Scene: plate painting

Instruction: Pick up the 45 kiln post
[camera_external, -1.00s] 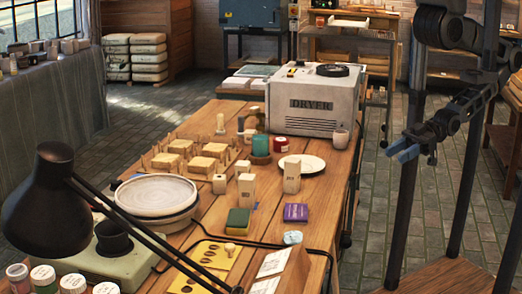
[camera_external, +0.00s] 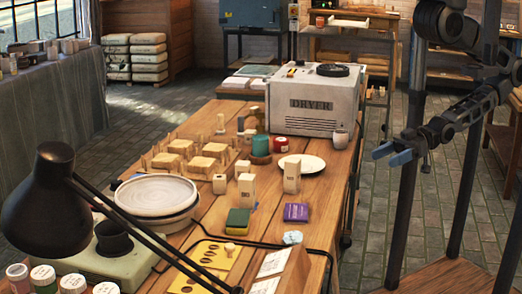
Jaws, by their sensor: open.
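Several pale, block-shaped kiln posts stand upright on the wooden table. A tall one (camera_external: 292,177) is by the white plate, another tall one (camera_external: 246,190) is nearer the middle, and two shorter ones stand beside it, one to the left (camera_external: 220,184) and one behind (camera_external: 242,168). Small dark marks show on some faces, but I cannot read which one says 45. My gripper (camera_external: 390,155) has blue fingertips, is open and empty, and hangs in the air right of the table, well apart from the posts.
A white dryer (camera_external: 312,122) stands at the table's back. A white plate (camera_external: 308,164), green and red jars, a wooden pegged rack (camera_external: 195,150), a green sponge (camera_external: 238,222) and a purple box (camera_external: 296,212) surround the posts. A black lamp (camera_external: 50,205) is at front left.

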